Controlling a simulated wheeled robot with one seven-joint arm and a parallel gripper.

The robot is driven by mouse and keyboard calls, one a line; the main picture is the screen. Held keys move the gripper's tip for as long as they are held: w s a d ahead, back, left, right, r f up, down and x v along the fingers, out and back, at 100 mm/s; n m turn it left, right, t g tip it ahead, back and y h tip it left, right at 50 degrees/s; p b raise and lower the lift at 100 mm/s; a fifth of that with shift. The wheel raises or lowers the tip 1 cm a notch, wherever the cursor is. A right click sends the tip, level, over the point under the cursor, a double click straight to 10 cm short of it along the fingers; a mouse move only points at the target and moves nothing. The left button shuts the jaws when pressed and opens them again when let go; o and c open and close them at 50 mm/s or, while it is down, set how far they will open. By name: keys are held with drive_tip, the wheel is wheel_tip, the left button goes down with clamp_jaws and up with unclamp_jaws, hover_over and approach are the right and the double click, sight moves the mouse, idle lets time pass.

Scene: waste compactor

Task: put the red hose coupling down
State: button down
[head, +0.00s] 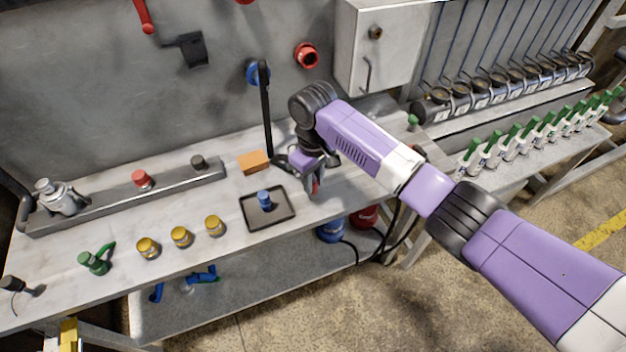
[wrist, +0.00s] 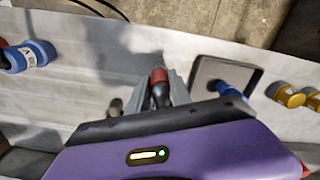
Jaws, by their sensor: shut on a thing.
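My gripper (head: 313,184) is over the worktop (head: 340,200), to the right of a small black tray (head: 247,212), partly hidden by my own wrist. It is shut on the red hose coupling (wrist: 158,76), which has a black lower part and sits between the grey fingers in the wrist view. In the head view only a small red bit of it (head: 316,188) shows. I cannot tell whether it touches the worktop. A blue coupling (head: 264,199) stands in the tray; the tray also shows right of my gripper in the wrist view (wrist: 203,72).
An orange block (head: 253,161) and a black upright post (head: 266,110) are behind the tray. Several yellow couplings (head: 181,236) stand to its left. Another blue coupling (wrist: 28,55) lies at the left of the wrist view. The worktop just ahead of my gripper is bare.

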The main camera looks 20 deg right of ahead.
drive_tip(key=c, duration=1.2)
unclamp_jaws()
drive_tip(key=shift+f, duration=0.1)
drive_tip(key=shift+o, duration=0.2)
wheel_tip(320, 180, up, 12)
drive_tip(key=shift+r+b, duration=0.15)
drive_tip(key=shift+b, duration=0.65)
